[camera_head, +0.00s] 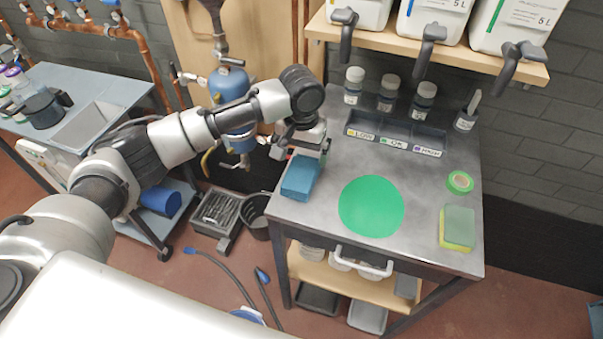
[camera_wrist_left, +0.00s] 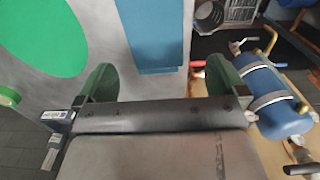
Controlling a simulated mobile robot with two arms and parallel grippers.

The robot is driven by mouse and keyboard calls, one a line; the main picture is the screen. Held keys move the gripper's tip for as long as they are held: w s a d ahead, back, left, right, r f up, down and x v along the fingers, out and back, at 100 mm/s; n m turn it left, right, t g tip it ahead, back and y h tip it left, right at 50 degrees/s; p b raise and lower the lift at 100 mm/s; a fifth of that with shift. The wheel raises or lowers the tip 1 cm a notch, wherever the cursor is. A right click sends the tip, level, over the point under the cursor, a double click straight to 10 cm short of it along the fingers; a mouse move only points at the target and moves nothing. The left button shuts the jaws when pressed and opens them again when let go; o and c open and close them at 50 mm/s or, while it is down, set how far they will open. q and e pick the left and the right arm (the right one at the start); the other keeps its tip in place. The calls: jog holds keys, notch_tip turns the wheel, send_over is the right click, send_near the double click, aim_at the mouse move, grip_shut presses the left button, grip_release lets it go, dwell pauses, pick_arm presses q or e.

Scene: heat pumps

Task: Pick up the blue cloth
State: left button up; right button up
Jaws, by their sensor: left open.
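The blue cloth (camera_head: 299,180) is a folded block at the left edge of the grey metal table (camera_head: 290,212). In the left wrist view the cloth (camera_wrist_left: 152,32) lies ahead of the fingers, between their lines. My left gripper (camera_head: 305,153) is just behind the cloth in the head view, pointing down. In the left wrist view the gripper (camera_wrist_left: 161,80) shows two green-grey fingers wide apart with nothing between them. I cannot tell its exact height above the table. My right gripper is in neither view.
A green disc (camera_head: 371,206) lies right of the cloth. A yellow-green sponge (camera_head: 457,228) and green tape (camera_head: 460,182) are at the right. A labelled tray (camera_head: 397,133) and several small bottles stand at the back. A blue pump vessel (camera_head: 232,92) stands left of the table.

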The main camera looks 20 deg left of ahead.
aim_at(303, 168)
pick_arm(q)
jog(key=shift+f, duration=0.7)
jog(key=f, duration=0.3)
jog(key=shift+s+d+f+p, duration=0.2)
jog(key=shift+d+f+p, duration=0.1)
jog(key=shift+p, duration=0.1)
jog(key=shift+f, duration=0.5)
jog(key=c, duration=1)
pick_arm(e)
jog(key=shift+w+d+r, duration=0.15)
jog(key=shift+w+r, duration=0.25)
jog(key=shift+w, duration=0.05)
pick_arm(q)
jog(key=shift+o, duration=0.2)
jog(key=shift+r, duration=0.15)
